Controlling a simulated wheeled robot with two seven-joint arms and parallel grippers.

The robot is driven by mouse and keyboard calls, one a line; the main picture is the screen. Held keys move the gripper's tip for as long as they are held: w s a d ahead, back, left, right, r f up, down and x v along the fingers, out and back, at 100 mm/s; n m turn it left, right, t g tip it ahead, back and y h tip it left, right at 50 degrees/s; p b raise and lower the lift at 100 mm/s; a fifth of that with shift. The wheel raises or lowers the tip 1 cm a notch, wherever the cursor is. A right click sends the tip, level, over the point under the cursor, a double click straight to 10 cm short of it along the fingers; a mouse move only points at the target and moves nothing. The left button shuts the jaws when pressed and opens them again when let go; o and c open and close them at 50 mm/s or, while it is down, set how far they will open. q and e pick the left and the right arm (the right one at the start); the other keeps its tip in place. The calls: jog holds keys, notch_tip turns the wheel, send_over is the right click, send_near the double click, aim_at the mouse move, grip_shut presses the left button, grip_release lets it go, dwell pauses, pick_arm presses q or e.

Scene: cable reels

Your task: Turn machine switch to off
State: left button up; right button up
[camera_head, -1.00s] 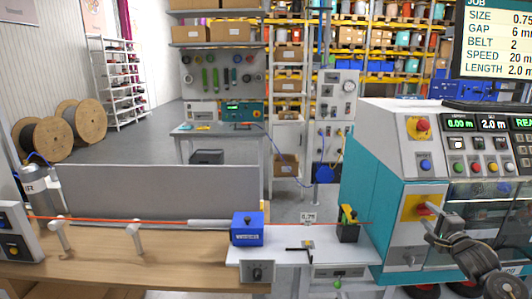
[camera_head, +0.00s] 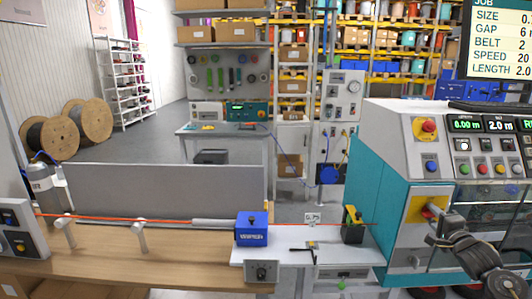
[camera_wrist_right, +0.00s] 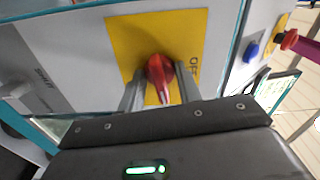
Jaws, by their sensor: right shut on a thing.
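The machine switch is a red rotary knob (camera_wrist_right: 160,70) on a yellow plate (camera_wrist_right: 125,35) marked OFF at one side. In the right wrist view its pointer aims down the picture, toward my gripper, and the OFF lettering (camera_wrist_right: 194,68) is to the right of it. In the head view the yellow plate (camera_head: 414,207) is on the front of the teal and grey machine (camera_head: 385,175). My right gripper (camera_wrist_right: 158,82) has one finger on each side of the knob and is shut on it; in the head view the gripper (camera_head: 434,212) largely hides the knob. My left gripper is out of view.
A red emergency button (camera_head: 429,126) on yellow and a blue button (camera_head: 431,165) are above the switch. A display and button panel (camera_head: 490,150) is to the right. A bench (camera_head: 160,265) with a blue cable unit (camera_head: 252,230) and orange cable is at the left.

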jog(key=n, duration=0.4)
jog(key=n+b, duration=0.1)
jog(key=n, duration=0.3)
jog(key=shift+f, duration=0.1)
jog(key=n+b, duration=0.1)
jog(key=n, duration=0.2)
jog(key=shift+n, duration=0.4)
jog(key=n+b, duration=0.1)
jog(key=n, duration=0.2)
jog(key=shift+n, duration=0.4)
jog(key=o, duration=0.7)
jog(key=shift+o, duration=0.2)
